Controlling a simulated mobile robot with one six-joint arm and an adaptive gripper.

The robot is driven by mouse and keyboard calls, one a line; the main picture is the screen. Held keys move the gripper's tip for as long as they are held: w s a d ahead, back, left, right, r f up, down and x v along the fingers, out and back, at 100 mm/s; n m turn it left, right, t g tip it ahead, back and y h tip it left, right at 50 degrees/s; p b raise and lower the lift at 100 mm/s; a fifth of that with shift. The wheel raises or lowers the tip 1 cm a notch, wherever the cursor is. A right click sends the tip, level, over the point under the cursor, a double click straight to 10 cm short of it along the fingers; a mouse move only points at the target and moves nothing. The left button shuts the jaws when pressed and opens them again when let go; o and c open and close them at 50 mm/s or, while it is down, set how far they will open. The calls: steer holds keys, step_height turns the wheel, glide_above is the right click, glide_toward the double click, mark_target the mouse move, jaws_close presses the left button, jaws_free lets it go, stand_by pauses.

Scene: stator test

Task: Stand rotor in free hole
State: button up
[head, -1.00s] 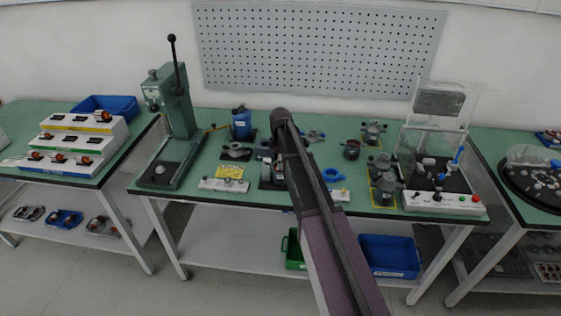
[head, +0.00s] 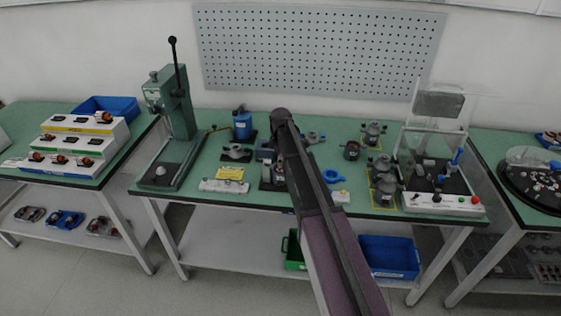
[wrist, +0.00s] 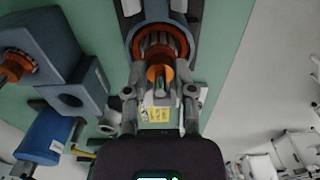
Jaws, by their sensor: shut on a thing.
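My gripper (wrist: 161,88) is shut on a rotor (wrist: 160,76) with a copper-coloured end and a pale shaft in the wrist view. Beyond the rotor is a grey ring-shaped housing (wrist: 133,37) with orange winding inside. I cannot tell whether the rotor is inside it or in front of it. To the left is a blue-grey block (wrist: 91,88) with an empty round hole. Another blue-grey block (wrist: 45,38) beyond it has a copper-coloured part (wrist: 13,66) in its hole. In the head view my arm hides the gripper and the rotor.
A green hand press (head: 176,115) stands at the bench's left and a clear-shielded test station (head: 437,150) at its right. Grey housings (head: 384,180) and a blue ring part (head: 333,176) stand on the bench.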

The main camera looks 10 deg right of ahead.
steer(key=shift+r+p, duration=3.75)
steer(key=shift+r, duration=0.15)
steer(key=shift+s, duration=0.1)
